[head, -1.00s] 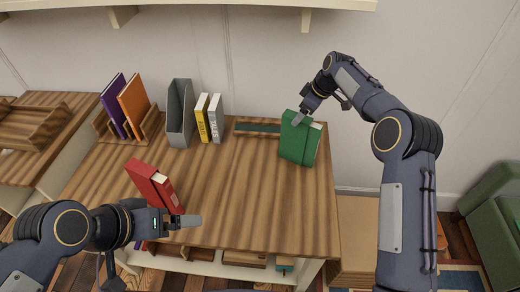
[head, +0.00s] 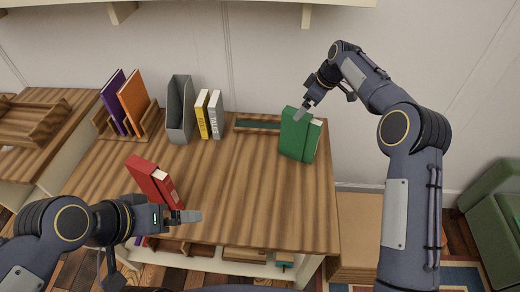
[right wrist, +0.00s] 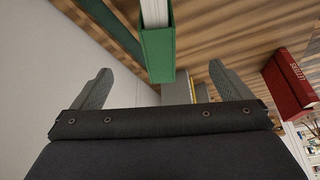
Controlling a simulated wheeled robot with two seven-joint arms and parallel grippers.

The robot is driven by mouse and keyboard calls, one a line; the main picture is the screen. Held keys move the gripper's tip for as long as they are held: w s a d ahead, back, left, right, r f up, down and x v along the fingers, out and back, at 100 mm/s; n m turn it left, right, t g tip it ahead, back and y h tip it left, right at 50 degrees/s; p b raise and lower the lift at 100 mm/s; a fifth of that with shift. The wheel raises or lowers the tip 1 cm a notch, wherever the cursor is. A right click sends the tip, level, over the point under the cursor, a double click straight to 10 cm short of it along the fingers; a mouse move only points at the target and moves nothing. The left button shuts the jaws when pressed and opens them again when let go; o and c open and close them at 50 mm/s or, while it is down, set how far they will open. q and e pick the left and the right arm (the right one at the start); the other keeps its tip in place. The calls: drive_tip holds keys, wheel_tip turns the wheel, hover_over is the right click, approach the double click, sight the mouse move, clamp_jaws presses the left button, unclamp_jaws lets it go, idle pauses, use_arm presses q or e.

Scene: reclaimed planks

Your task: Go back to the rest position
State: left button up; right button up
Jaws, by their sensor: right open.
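My right gripper (head: 302,108) is at the upper edge of a green book (head: 299,136) that stands, slightly tilted, at the back right of the wooden table. In the right wrist view the two fingers (right wrist: 160,85) are wide apart, with the end of the green book (right wrist: 160,62) showing between and beyond them. Neither finger visibly touches it there. My left gripper (head: 186,216) is low over the table's front left, beside and in front of a leaning red book (head: 150,181). Its fingers overlap in this view, so its opening is hidden.
The wooden table (head: 235,195) has clear room in the middle. At its back stand a grey file holder (head: 179,110), yellow and white books (head: 209,115), and a rack with purple and orange books (head: 131,104). A wall shelf (head: 200,8) hangs above. A green armchair (head: 495,225) is at the right.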

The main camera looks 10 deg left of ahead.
drive_tip(key=s+d+r+m+t, duration=0.1)
drive_tip(key=s+d+r+m, duration=0.1)
drive_tip(key=s+d+r, duration=0.35)
drive_tip(key=s+d+r+m, duration=0.1)
drive_tip(key=s+d+r, duration=0.2)
drive_tip(key=r, duration=0.5)
drive_tip(key=s+d+r+m+t, duration=0.1)
drive_tip(key=s+d+r+m, duration=0.1)
drive_tip(key=s, duration=0.4)
drive_tip(key=s+d+r+m, duration=0.1)
drive_tip(key=s+d+m, duration=0.15)
drive_tip(key=s, duration=0.45)
drive_tip(key=s+f+m+t, duration=0.1)
drive_tip(key=s+f+m, duration=0.2)
drive_tip(key=s, duration=0.9)
drive_tip(key=s+f+m, duration=0.4)
drive_tip(key=s+f, duration=0.3)
drive_tip(key=s, duration=0.5)
drive_tip(key=shift+a+f+t, duration=0.15)
drive_tip(key=shift+f+t, duration=0.05)
drive_tip(key=shift+t, duration=0.2)
